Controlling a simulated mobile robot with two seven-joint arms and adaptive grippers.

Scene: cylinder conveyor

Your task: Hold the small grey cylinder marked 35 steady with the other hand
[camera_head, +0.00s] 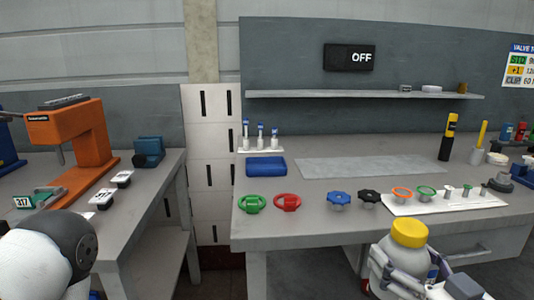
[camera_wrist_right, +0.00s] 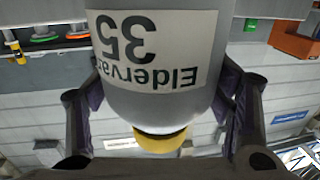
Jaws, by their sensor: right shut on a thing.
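The small grey cylinder (camera_head: 401,262) with a yellow cap is at the bottom right of the head view, in front of the bench. My right gripper (camera_head: 408,275) is shut on this cylinder, which stands roughly upright, cap up. In the right wrist view, the cylinder (camera_wrist_right: 160,100) fills the middle, with its label "35" upside down and the yellow cap low. The dark fingers of my right gripper (camera_wrist_right: 160,112) lie on either side of it. My left arm shows at the bottom left of the head view; its gripper is out of the frame.
The grey bench (camera_head: 310,222) behind holds green and red handwheels, blue and black knobs, a blue box (camera_head: 266,167) and a white tray (camera_head: 440,205) of parts. A left table (camera_head: 150,195) carries an orange press (camera_head: 85,135). A gap separates the two tables.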

